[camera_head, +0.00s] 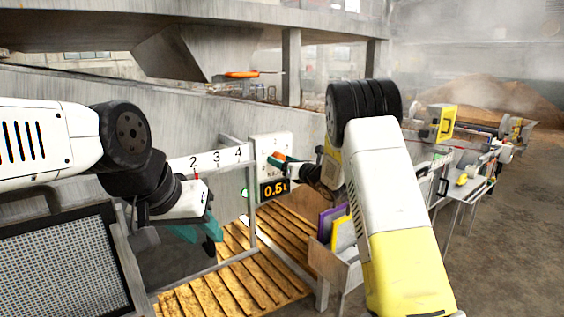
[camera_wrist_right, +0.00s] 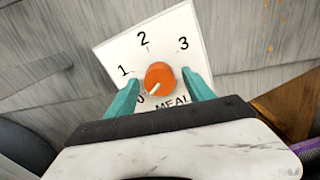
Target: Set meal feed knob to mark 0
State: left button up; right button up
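The orange meal feed knob (camera_wrist_right: 160,78) sits on a white dial plate (camera_wrist_right: 118,53) lettered MEAL, with marks 1, 2 and 3 clear and the 0 partly hidden at the lower left. The knob's pale pointer line faces lower left, toward the 0. My right gripper (camera_wrist_right: 160,80) is open, with one teal finger on each side of the knob and small gaps visible. In the head view my right gripper (camera_head: 281,161) is at the white panel (camera_head: 272,142). My left gripper (camera_head: 201,233) hangs at the left above the slatted deck, apart from the knob; its finger opening is unclear.
A scale board (camera_head: 217,158) shows 2, 3 and 4, with a red pointer near 2. A lit display (camera_head: 273,190) reads about 0.5. A wooden slatted deck (camera_head: 240,283) lies below. A mesh panel (camera_head: 62,262) stands at left, and a bin with purple and yellow boards at right.

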jog(key=v, duration=0.7)
jog(key=shift+s+d, duration=0.25)
jog(key=shift+s, duration=0.05)
jog(key=shift+r, duration=0.1)
jog(key=s+d+r+m+h, duration=0.3)
jog(key=d+r+m+h, duration=0.4)
jog(key=m, duration=0.5)
jog(key=s+d+r+m+g+h, duration=0.15)
jog(key=s+d+m, duration=0.35)
jog(key=s+m, duration=0.55)
jog(key=s+a+f+m+g, duration=0.1)
jog(key=s+f+m+g, duration=0.1)
jog(key=s+m, duration=0.7)
jog(key=s+a+f+m+g, duration=0.1)
jog(key=s+m+g, duration=0.4)
jog(key=s, duration=1.3)
jog(key=f+m, duration=0.1)
jog(key=m, duration=0.3)
jog(key=shift+s+a+f, duration=0.2)
jog(key=shift+s+f, duration=0.15)
jog(key=shift+f, duration=0.05)
